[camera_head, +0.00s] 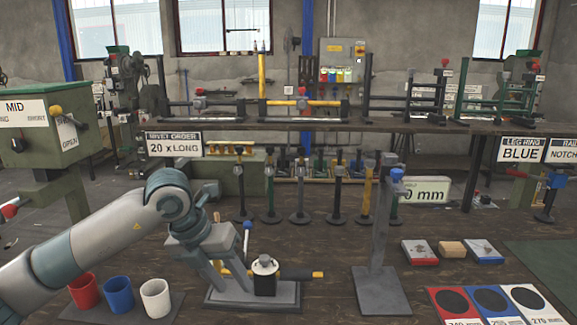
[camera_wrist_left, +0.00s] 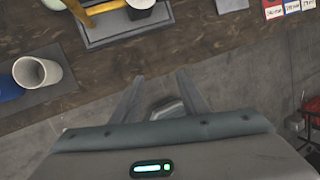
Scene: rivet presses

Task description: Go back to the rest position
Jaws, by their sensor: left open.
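My left arm comes in from the left, and my left gripper (camera_head: 232,283) hangs pointing down over the front of the table, by the small press on a grey base (camera_head: 270,300). In the left wrist view the two fingers of this gripper (camera_wrist_left: 160,80) stand apart with nothing held between them. Past them show the table's edge and the grey floor. In the head view the gripper hides part of the press and its yellow handle. My right gripper is in neither view.
Red, blue and white cups (camera_head: 155,298) stand left of the press. A grey post stand (camera_head: 380,285) rises to its right, with small boxes (camera_head: 420,251) and a coloured card (camera_head: 490,303) beyond. A row of posts (camera_head: 300,190) and a rack stand behind. Bare wood lies between.

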